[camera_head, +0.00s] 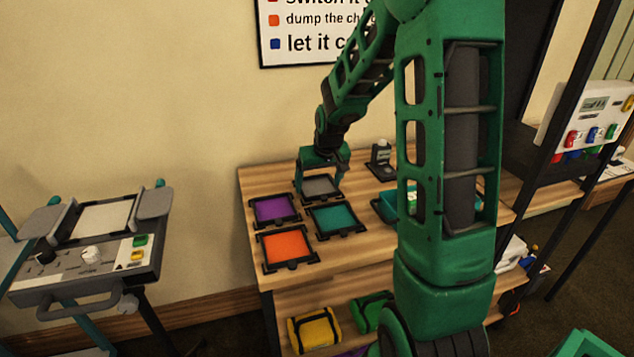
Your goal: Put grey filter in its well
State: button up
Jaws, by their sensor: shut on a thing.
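The grey filter (322,187) is a square grey panel in a black frame at the back of the wooden table. My gripper (321,178) is above it with its fingers down at the frame's two sides, and it is shut on the filter. I cannot tell whether the filter rests on the table or is slightly raised. A dark device on a stand (85,262) at the left has a pale square panel (102,218) between two grey pads, with knobs and coloured buttons in front. I cannot tell whether this is the filter's well.
Close to the grey filter lie purple (273,208), teal (334,219) and orange (286,250) framed filters. A small dark stand (382,165) and a teal tray (386,207) are to the right. A gap separates the table (249,180) from the left device. Yellow and green bags lie below.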

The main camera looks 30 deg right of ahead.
jog(key=o, duration=0.9)
jog(key=shift+o, duration=0.2)
jog(key=v, duration=1)
jog(key=shift+s+r, duration=0.15)
jog(key=shift+r, duration=0.1)
jog(key=shift+s, duration=0.1)
jog(key=s+a+m+g, duration=0.1)
jog(key=s+g, duration=0.1)
jog(key=s, duration=1.3)
jog(key=s+a+f+m+g+y, duration=0.1)
jog(key=s+a+m+g, duration=0.1)
jog(key=s, duration=1.4)
jog(key=shift+s+a, duration=0.15)
jog(key=shift+a, duration=0.15)
